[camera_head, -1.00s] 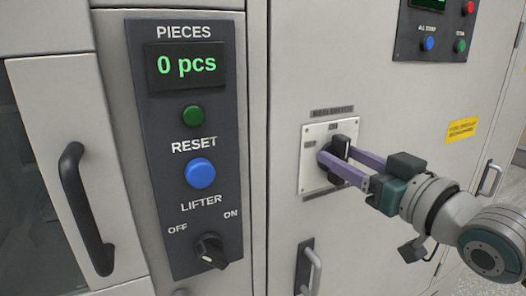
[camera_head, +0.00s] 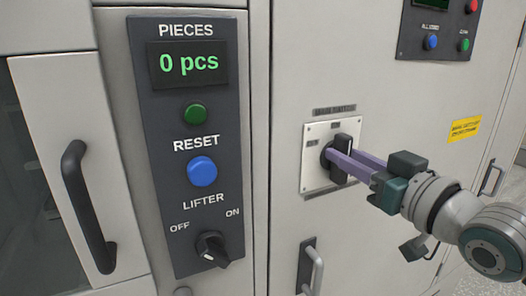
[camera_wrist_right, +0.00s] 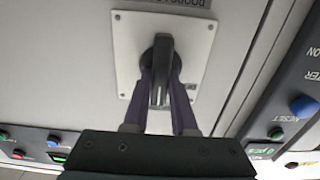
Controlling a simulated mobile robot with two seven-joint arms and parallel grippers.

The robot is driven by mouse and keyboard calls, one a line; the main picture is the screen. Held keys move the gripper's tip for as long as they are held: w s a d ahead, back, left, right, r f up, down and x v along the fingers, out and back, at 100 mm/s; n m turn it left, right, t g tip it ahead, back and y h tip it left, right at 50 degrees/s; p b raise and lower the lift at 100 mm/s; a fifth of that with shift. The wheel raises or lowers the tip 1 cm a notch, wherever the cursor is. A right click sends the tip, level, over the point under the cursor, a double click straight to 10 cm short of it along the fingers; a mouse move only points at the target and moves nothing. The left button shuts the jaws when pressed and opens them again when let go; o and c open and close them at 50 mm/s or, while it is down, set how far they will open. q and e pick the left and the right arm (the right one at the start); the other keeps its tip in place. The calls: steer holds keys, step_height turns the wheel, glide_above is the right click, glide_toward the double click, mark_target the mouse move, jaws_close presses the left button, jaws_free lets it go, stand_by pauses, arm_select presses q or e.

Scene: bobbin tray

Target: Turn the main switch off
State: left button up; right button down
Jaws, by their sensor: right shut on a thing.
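The main switch (camera_head: 343,151) is a black rotary handle on a white square plate (camera_head: 316,181), on the cabinet front right of centre. Its handle stands upright, in line with the label at the plate's top; another small label is at the plate's left. My right gripper (camera_head: 341,162) comes in from the right with its purple fingers shut on the handle. In the right wrist view the handle (camera_wrist_right: 162,62) sits between the two fingers, on the white plate (camera_wrist_right: 126,48). The fingers partly hide the handle in the head view. My left gripper is not in view.
Left of the switch is a dark panel (camera_head: 154,128) with a "0 pcs" display, green and blue buttons and a lifter knob (camera_head: 211,247). Door handles stick out at the left (camera_head: 85,210) and below the switch (camera_head: 314,268). Another button panel (camera_head: 410,42) is at upper right.

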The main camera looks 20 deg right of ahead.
steer(key=shift+n, duration=0.4)
steer(key=n, duration=0.3)
steer(key=shift+a+p, duration=0.2)
steer(key=shift+p, duration=0.15)
steer(key=n, duration=0.4)
steer(key=shift+a+f, duration=0.15)
steer(key=n, duration=0.5)
steer(key=shift+a+f+b, duration=0.1)
steer(key=shift+f+b, duration=0.1)
steer(key=shift+b, duration=0.1)
steer(key=n+b, duration=0.1)
steer(key=n, duration=0.4)
steer(key=shift+f, duration=0.2)
steer(key=shift+n, duration=0.3)
steer(key=c, duration=0.7)
jaws_free()
steer(key=shift+s, duration=0.1)
